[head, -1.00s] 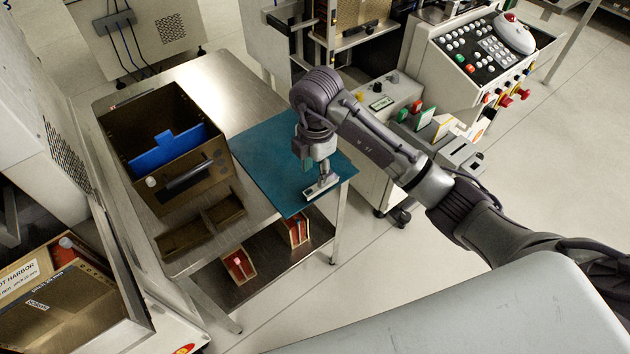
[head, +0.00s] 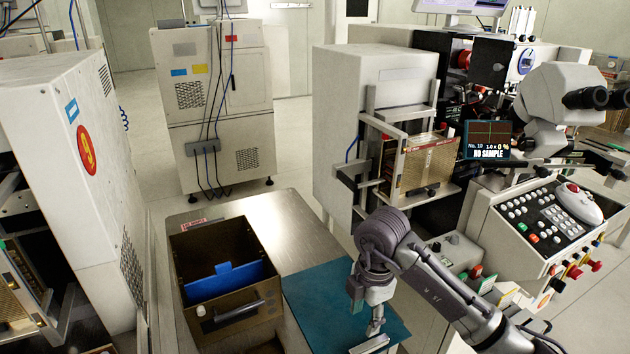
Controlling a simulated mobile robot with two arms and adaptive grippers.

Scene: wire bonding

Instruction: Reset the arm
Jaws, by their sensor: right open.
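My right arm comes in from the lower right. Its gripper (head: 374,328) hangs pointing down over the teal mat (head: 318,300) on the steel table. It is open, with nothing visible between its fingers, and its lower end is near a light metal piece (head: 370,345) that I cannot clearly tell from the fingers. My left gripper does not show.
A brown bin (head: 237,327) with a blue divider (head: 232,282) stands left of the mat on the steel table (head: 262,218). The bonding machine with its button panel (head: 547,225) and microscope (head: 560,105) is at right. A white cabinet (head: 212,110) stands behind.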

